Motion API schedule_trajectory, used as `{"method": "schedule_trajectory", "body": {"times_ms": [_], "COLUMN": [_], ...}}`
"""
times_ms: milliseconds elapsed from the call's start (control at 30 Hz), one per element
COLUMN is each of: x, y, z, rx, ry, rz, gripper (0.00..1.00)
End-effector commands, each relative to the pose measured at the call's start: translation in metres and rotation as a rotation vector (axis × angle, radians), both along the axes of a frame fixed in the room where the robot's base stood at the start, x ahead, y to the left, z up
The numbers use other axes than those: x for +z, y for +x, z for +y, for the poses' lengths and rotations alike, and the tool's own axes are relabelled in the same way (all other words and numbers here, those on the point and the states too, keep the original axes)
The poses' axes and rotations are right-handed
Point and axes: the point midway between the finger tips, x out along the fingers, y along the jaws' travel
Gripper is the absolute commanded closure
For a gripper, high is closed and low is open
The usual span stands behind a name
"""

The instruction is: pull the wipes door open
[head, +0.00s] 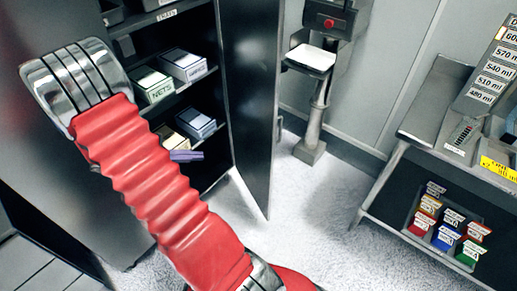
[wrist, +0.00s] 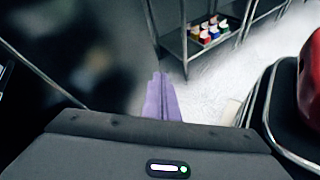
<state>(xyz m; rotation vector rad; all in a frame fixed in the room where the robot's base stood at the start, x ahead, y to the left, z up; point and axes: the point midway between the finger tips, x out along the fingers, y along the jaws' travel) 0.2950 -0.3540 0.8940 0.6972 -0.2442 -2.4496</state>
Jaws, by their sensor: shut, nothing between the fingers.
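The door (head: 250,100) of the dark cabinet (head: 188,95) stands open in the head view, its dark inner face showing. A handle (head: 279,126) shows at its outer edge. My gripper (head: 186,155) has purple fingers and is in front of the lower shelf, left of the door and apart from it in the picture. In the wrist view the gripper (wrist: 162,98) has its fingers together and empty. A dark blurred surface (wrist: 85,60) fills the left there, likely the door's inner face. I cannot tell whether the fingers touch it.
Cabinet shelves hold labelled boxes (head: 183,66), one reading NETS (head: 153,86). A pedestal device (head: 312,60) stands behind the door. A metal cart (head: 385,195) at the right holds a tray of coloured containers (head: 440,225). Pale floor (head: 310,205) is clear between door and cart.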

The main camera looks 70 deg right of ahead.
Motion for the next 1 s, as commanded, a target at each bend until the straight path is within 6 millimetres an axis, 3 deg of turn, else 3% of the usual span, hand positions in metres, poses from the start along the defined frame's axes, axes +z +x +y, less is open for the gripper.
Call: {"method": "schedule_trajectory", "body": {"times_ms": [600,800,1000], "x": [-0.103,-0.13,-0.137], "y": [-0.041,-0.053,-0.056], "z": [-0.085,-0.1,-0.104], "rx": [0.098,0.133,0.145], "ry": [-0.023,-0.023,-0.023], "rz": [0.443,0.536,0.563], "gripper": [1.0,1.0,1.0]}}
